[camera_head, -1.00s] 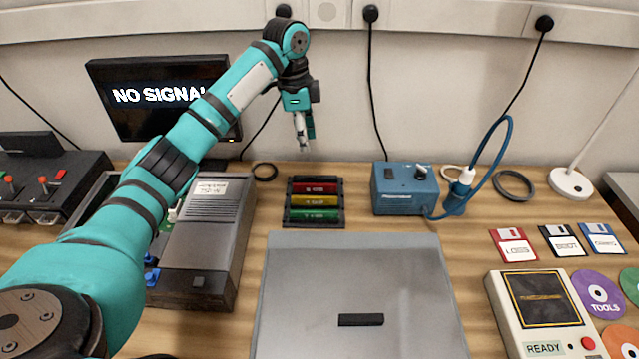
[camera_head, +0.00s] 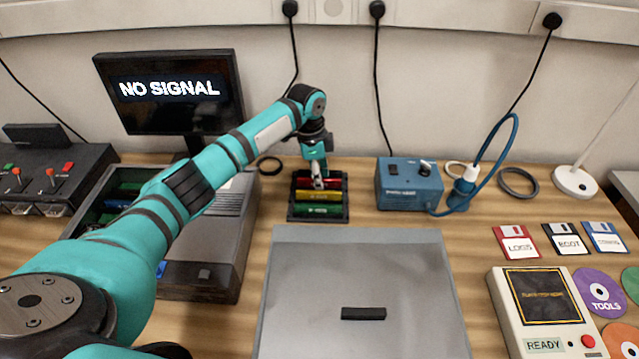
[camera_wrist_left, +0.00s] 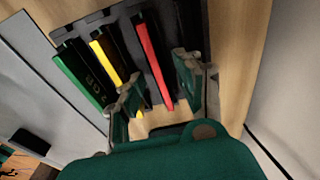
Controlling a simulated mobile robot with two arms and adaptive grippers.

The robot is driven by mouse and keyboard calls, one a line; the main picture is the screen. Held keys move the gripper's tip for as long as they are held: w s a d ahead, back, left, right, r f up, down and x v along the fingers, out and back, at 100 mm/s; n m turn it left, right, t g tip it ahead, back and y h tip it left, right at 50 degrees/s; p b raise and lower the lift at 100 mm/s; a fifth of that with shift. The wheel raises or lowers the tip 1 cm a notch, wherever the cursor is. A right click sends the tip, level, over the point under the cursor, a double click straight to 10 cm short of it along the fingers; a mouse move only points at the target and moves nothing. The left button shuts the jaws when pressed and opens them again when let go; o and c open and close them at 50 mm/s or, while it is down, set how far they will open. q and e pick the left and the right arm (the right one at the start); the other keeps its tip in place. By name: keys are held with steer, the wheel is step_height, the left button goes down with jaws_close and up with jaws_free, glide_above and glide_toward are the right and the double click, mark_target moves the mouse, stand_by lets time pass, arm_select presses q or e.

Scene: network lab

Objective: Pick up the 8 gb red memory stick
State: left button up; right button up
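The red memory stick (camera_head: 334,184) lies in the back slot of a dark rack (camera_head: 292,211) on the table, behind a yellow stick (camera_head: 316,196) and a green stick (camera_head: 318,209). My left gripper (camera_head: 318,180) is over the red stick and hides part of it. In the left wrist view the red stick (camera_wrist_left: 153,62) runs between the two open fingers of the left gripper (camera_wrist_left: 160,95), with gaps beside it. The yellow stick (camera_wrist_left: 104,60) and green stick (camera_wrist_left: 78,77) are to the left there. My right gripper is out of view.
A grey mat (camera_head: 300,300) with a black bar (camera_head: 363,314) lies in front of the rack. An opened computer case (camera_head: 205,255) stands to the left under my arm. A blue power box (camera_head: 408,184) with cables is to the right.

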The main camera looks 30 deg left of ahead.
arm_select(q)
steer(key=shift+f, duration=0.1)
jaws_close()
stand_by(0.4)
